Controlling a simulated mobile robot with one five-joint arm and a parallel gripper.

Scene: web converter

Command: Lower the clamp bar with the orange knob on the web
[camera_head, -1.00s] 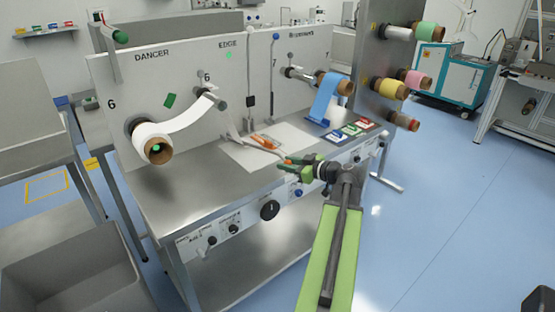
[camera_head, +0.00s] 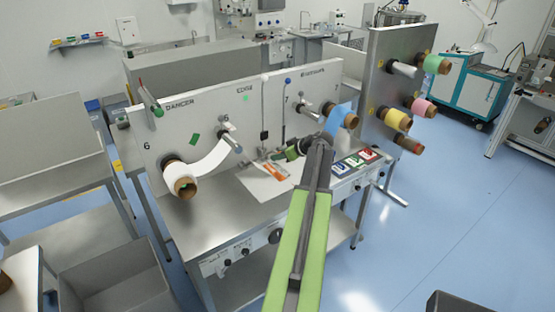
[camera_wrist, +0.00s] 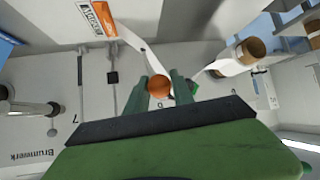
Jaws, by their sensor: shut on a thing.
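The orange knob (camera_wrist: 158,86) shows in the wrist view between the two green fingertips of my gripper (camera_wrist: 160,84), which is shut on it. The clamp bar itself cannot be clearly made out behind the fingers and wrist. In the head view my gripper (camera_head: 291,152) is in front of the upright panel, above the table; the knob is hidden there. The white web (camera_head: 212,162) runs from the roll (camera_head: 182,181) up to a roller on the panel. In the wrist view a white strip (camera_wrist: 131,39) passes beside the fingers.
An orange-and-white item (camera_head: 274,171) lies on a pale sheet below my gripper. A blue web (camera_head: 336,119) hangs to the right, above several coloured blocks (camera_head: 354,161). A rod with a black block (camera_head: 264,135) stands on the panel. The table's left part (camera_head: 205,220) is clear.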

